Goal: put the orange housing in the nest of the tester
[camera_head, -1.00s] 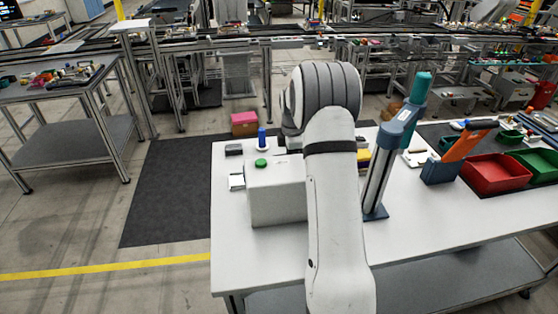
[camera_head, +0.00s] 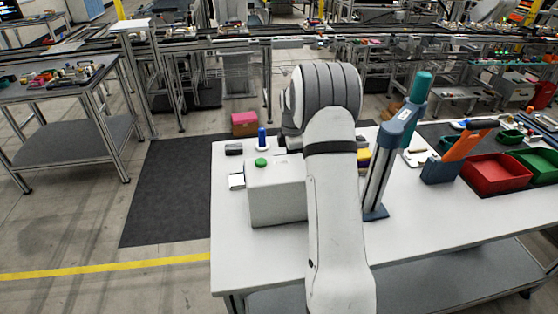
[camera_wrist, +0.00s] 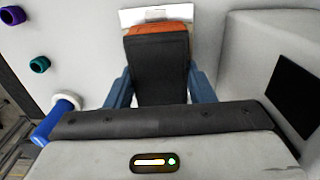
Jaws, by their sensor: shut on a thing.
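In the wrist view my gripper (camera_wrist: 159,78) has its two blue fingers on either side of a dark block with an orange far end. This is the orange housing (camera_wrist: 160,28), and my gripper is shut on it. A white plate (camera_wrist: 145,14) shows just beyond the orange end; I cannot tell whether they touch. In the head view my arm hides the housing and most of the gripper. A pale box with a green button (camera_head: 261,162) stands left of my arm and may be the tester (camera_head: 277,196). I cannot make out its nest.
A blue cylinder with a white collar (camera_wrist: 55,117) stands left of my gripper. A pale block with a dark square (camera_wrist: 296,82) is close on the right. A teal-topped post (camera_head: 383,160), an orange and blue holder (camera_head: 443,172) and a red bin (camera_head: 493,175) stand right of my arm.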

